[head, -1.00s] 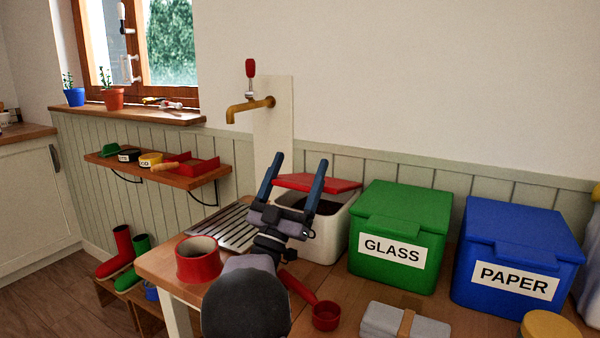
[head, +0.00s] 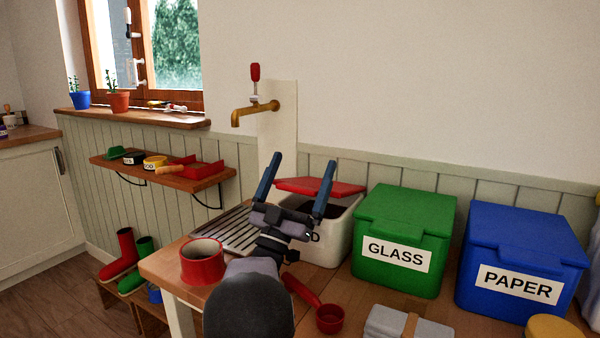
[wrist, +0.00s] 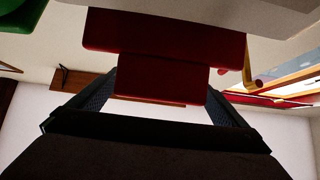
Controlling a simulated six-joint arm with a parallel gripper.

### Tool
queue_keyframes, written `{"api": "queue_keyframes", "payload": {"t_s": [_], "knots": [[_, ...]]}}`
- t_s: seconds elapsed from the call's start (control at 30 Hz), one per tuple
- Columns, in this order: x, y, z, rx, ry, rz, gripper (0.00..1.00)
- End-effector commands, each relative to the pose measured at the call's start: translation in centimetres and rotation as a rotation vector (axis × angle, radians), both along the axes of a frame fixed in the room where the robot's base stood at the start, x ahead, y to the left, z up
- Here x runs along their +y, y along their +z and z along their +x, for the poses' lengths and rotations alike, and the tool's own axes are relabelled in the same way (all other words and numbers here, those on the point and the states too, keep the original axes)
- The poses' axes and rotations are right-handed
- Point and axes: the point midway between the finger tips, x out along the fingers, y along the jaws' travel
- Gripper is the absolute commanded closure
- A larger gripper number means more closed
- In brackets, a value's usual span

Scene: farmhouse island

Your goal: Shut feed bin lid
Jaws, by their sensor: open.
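The feed bin (head: 338,240) is a white box with a dark opening, standing on the wooden top left of the green bin. Its red lid (head: 345,188) is raised at the back, so the bin is open. My gripper (head: 304,164) is open, its two blue fingers pointing up in front of the bin and lid. It hides part of both. In the wrist view the red lid (wrist: 165,35) fills the top middle, and its red front tab (wrist: 160,77) shows between my fingertips (wrist: 162,98). I cannot tell whether they touch it. White bin wall (wrist: 225,13) shows above.
A green GLASS bin (head: 405,225) and blue PAPER bin (head: 522,245) stand to the right. A brass tap (head: 252,112) is on the back wall.

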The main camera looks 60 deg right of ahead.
Motion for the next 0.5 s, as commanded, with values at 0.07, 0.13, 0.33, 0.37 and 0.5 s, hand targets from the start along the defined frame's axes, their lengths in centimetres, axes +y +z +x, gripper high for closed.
{"api": "queue_keyframes", "payload": {"t_s": [0.07, 0.13, 0.33, 0.37, 0.5], "knots": [[0.1, 1.0, -0.1, -0.003, -0.001, -0.004, 0.03], [0.0, 1.9, -0.1, -0.003, 0.0, -0.003, 0.03], [0.1, 5.2, -0.1, -0.003, 0.0, -0.005, 0.03], [0.1, 5.7, -0.1, -0.004, 0.001, -0.005, 0.03], [0.1, 7.7, 0.0, -0.002, 0.001, -0.004, 0.03]]}}
